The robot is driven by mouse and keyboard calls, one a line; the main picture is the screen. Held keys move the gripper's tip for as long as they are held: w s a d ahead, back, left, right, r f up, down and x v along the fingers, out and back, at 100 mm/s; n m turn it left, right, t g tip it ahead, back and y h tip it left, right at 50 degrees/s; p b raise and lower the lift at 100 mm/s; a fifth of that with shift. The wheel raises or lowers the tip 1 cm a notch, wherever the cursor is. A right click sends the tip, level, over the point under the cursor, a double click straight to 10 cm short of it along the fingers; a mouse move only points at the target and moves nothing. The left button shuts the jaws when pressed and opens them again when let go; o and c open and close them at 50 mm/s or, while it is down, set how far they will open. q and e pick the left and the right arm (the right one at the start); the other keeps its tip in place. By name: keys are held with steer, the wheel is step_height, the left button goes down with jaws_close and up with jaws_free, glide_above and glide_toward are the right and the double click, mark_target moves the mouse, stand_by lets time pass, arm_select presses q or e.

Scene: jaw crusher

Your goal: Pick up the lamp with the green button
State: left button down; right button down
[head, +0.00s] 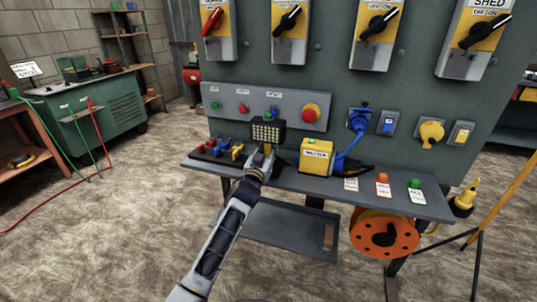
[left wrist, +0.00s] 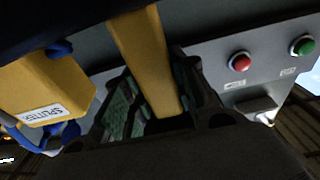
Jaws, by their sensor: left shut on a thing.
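A work lamp (head: 266,132) with a dark housing and a grid of pale lights stands upright at the rear of the narrow shelf, in front of the button panel. A small bluish-green spot shows at its top; I cannot tell whether it is the lamp's button or one on the panel behind. My left gripper (head: 266,156) is just below the housing, shut on the lamp. In the left wrist view a yellow bar (left wrist: 145,60) runs between the dark fingers of the left gripper (left wrist: 155,110). My right gripper is not in view.
A yellow splitter box (head: 316,156) with a blue cable stands close to the lamp's right. Small coloured items (head: 210,148) lie to its left. The button panel (head: 225,96) is close behind. An orange reel (head: 385,235) hangs below the shelf's right part.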

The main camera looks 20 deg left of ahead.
mark_target(266, 128)
arm_select(q)
steer(key=shift+r, duration=0.3)
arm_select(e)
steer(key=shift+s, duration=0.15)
